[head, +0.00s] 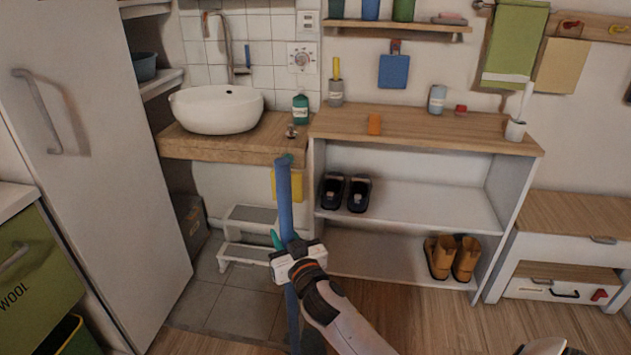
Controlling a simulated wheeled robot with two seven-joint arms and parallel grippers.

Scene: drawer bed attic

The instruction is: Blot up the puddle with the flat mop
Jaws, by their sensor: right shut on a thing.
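My right gripper (293,248) is shut around an upright blue pole (284,195), which looks like the flat mop's handle. The pole's top end reaches up in front of the wooden counter edge, and its lower part runs down past the bottom of the picture. The mop's flat head is not in view. A small teal piece shows beside the pole just above the gripper; I cannot tell what it belongs to. No puddle can be made out on the visible floor.
A white step stool (247,232) stands on the tiles under the washbasin (217,109). A shoe shelf (420,206) holds dark shoes and brown boots (453,258). A tall white cabinet (92,140) stands left, a low drawer bench (570,225) right. Some floor in front is clear.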

